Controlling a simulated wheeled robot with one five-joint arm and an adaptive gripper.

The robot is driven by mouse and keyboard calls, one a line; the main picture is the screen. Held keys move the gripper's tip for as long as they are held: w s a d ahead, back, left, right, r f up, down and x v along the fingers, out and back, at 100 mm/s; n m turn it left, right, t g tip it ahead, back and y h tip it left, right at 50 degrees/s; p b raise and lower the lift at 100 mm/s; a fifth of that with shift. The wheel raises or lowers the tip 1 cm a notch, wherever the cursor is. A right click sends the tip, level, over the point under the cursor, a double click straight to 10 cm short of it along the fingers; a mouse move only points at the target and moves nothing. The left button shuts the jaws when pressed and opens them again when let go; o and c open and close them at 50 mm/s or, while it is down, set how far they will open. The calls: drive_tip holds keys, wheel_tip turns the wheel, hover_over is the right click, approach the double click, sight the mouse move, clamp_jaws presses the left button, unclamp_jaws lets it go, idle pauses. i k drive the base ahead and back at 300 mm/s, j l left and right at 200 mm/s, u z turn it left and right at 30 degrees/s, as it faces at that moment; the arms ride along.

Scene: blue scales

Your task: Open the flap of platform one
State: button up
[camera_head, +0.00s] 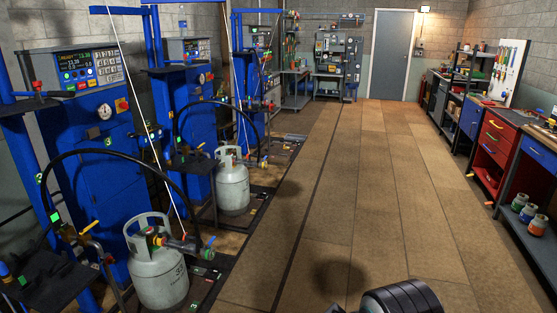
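Three blue scale stations stand along the left wall: a near one (88,190), a middle one (186,128) and a far one (243,72). The near one bears a green mark that looks like a 3. I cannot read numbers on the other two, so I cannot tell which is platform one. No flap can be made out clearly at this distance. A white gas cylinder (160,272) stands at the near station and another (232,188) at the middle one. A black ribbed part, apparently of my arm, shows at the bottom edge. My gripper is not in view.
The brown tiled floor (345,180) is clear down the middle to a grey door (390,55). Workbenches with red and blue drawers (496,145) line the right wall. Small cans (528,212) sit on a low shelf there. Black hoses arch over the cylinders.

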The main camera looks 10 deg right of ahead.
sight(278, 159)
drive_tip(key=z, duration=0.6)
drive_tip(key=i+z, duration=0.15)
drive_tip(key=i, duration=7.95)
drive_tip(key=i+l+u, duration=0.1)
drive_tip(key=i, duration=0.6)
drive_tip(key=i+l, duration=0.2)
drive_tip(key=i, duration=0.5)
drive_tip(key=u, duration=1.7)
drive_tip(key=i+l, duration=0.05)
